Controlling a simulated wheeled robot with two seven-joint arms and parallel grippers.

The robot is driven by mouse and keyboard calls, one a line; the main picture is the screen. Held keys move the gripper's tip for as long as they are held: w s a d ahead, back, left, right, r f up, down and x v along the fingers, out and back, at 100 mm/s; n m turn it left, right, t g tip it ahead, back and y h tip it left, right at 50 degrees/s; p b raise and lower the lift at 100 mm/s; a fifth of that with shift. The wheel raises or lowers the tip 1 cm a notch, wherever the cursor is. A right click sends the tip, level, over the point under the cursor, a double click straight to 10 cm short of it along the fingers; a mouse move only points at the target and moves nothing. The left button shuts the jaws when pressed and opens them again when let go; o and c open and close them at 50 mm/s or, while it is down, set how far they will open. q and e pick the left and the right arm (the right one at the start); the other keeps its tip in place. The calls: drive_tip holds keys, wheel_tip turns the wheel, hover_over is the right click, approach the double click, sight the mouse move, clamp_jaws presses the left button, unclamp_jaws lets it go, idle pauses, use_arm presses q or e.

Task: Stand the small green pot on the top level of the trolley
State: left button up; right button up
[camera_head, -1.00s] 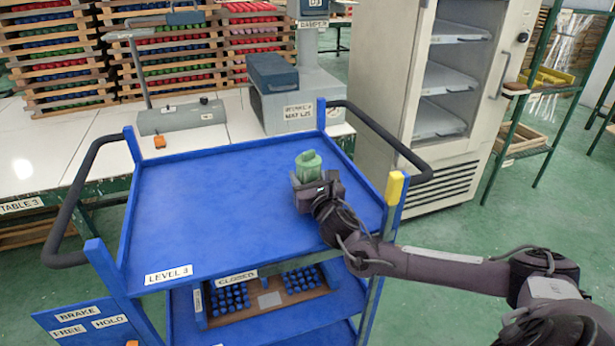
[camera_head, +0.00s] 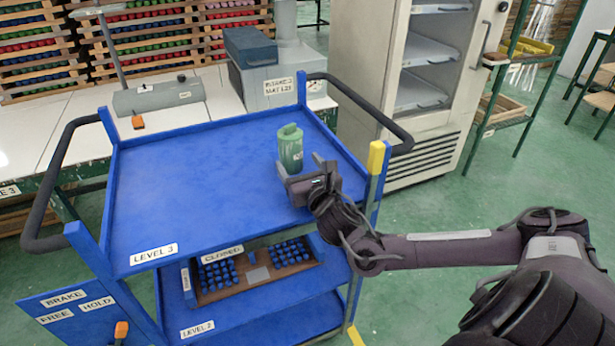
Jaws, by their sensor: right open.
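The small green pot (camera_head: 290,149) stands upright on the blue top level of the trolley (camera_head: 190,190), the level labelled LEVEL 3, right of its middle. The pot has a lid with a raised grip. My right gripper (camera_head: 296,178) is open, just in front of the pot and slightly right of it, low over the top level. It does not hold the pot; whether a finger still touches it I cannot tell. My left gripper is not in view.
A lower trolley level holds a tray of blue pieces (camera_head: 258,274) under a CLOSED label. Black handles (camera_head: 365,112) and a yellow-topped corner post (camera_head: 376,158) edge the trolley. A white table with a grey machine (camera_head: 285,82) stands behind; an open-fronted cabinet (camera_head: 420,95) stands right. The top level's left is clear.

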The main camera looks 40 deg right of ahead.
drive_tip(key=v, duration=0.5)
drive_tip(key=shift+s, duration=0.1)
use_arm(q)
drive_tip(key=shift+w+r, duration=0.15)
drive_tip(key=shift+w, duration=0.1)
